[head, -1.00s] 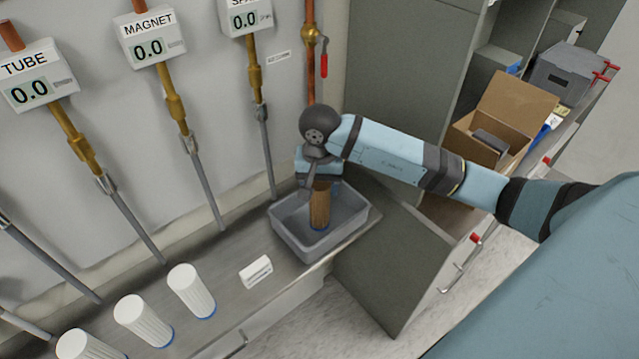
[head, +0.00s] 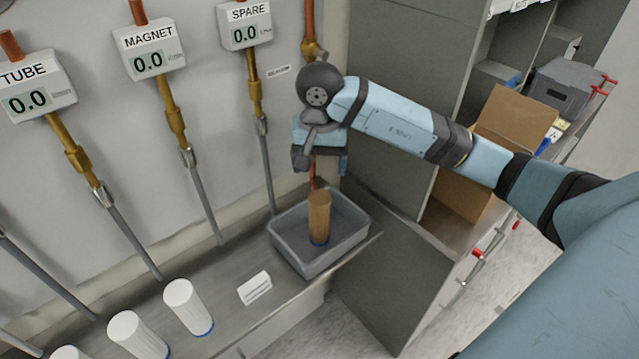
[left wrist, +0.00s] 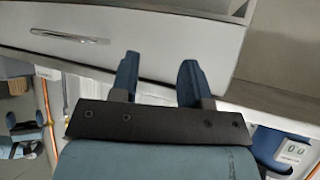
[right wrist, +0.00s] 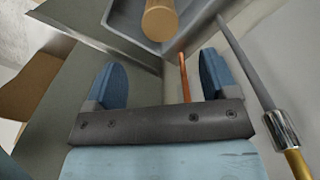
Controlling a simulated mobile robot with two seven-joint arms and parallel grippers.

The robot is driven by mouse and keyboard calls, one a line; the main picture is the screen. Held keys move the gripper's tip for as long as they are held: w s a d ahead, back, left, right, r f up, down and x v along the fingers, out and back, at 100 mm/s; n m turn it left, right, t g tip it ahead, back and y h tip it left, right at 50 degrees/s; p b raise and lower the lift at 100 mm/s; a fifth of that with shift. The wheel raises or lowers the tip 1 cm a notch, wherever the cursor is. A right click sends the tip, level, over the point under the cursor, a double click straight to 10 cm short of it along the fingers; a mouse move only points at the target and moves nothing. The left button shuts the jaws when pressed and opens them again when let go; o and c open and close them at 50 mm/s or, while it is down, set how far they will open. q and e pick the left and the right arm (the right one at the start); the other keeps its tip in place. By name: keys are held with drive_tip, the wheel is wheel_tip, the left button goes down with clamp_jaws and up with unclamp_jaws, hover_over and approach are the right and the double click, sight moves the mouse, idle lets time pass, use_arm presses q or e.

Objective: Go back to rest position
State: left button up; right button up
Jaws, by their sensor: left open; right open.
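My right gripper (head: 320,166) is open and empty above the grey tray (head: 290,258) on the bench. A brown cylinder (head: 320,217) with a blue base stands upright in the tray, below and apart from the gripper. In the right wrist view the open fingers (right wrist: 160,85) show with nothing between them but a copper pipe behind, and the cylinder top (right wrist: 160,20) is beyond them. My left gripper (left wrist: 160,75) is open and empty in the left wrist view, facing a white drawer front (left wrist: 130,40). It is not in the head view.
Several white cylinders (head: 188,306) and a small white label (head: 254,288) stand on the bench left of the tray. Gauges and pipes (head: 175,120) line the wall. An open grey cabinet door (head: 390,270) and a cardboard box (head: 515,115) are at the right, near my right arm.

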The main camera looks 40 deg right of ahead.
drive_tip(key=shift+r, duration=0.95)
